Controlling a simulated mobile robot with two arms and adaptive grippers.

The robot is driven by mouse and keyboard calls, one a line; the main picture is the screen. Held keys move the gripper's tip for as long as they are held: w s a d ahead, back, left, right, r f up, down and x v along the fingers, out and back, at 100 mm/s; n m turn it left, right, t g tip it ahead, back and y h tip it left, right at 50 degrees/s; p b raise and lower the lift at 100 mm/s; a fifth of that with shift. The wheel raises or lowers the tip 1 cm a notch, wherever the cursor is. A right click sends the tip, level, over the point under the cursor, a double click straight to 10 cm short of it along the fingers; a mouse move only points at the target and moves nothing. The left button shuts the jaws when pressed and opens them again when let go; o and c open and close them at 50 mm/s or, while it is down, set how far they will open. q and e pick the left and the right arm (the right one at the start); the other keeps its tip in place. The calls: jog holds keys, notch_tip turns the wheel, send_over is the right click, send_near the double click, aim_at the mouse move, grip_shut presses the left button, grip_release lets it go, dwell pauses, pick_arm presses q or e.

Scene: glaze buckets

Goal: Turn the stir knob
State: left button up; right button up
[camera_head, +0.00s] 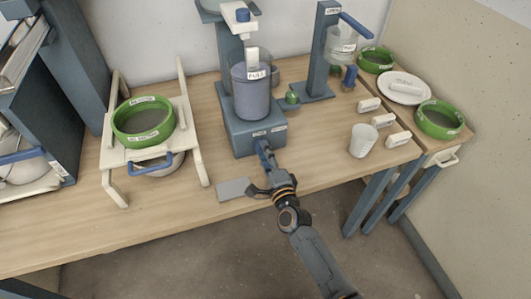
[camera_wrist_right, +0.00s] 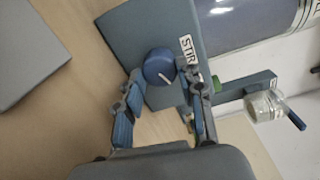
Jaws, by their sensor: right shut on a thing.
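The stir knob (camera_wrist_right: 158,64) is a round dark blue knob with a white pointer line, on the front of the grey-blue mixer base (camera_head: 243,137) beside a STIR label (camera_wrist_right: 187,48). In the right wrist view the pointer slants toward the lower right. My right gripper (camera_wrist_right: 163,75) is shut on the knob, with one finger on each side of it. In the head view my right gripper (camera_head: 267,160) reaches the front of the mixer base and mostly hides the knob. My left gripper is in neither view.
A grey-blue bucket (camera_head: 251,95) stands on the mixer base. A grey plate (camera_head: 233,189) lies left of my right gripper. A white cup (camera_head: 363,141) and white labelled blocks (camera_head: 369,105) are to the right. A green-rimmed sieve (camera_head: 143,134) sits on a white stand at left.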

jog(key=n+p, duration=0.1)
jog(key=n, duration=0.3)
jog(key=shift+n, duration=0.3)
jog(key=n+p, duration=0.1)
jog(key=n, duration=0.3)
jog(key=shift+n, duration=0.3)
jog(key=shift+f, duration=0.1)
jog(key=o, duration=1.2)
jog(key=v, duration=1.2)
jog(key=shift+s+a, duration=0.1)
jog(key=shift+a, duration=0.05)
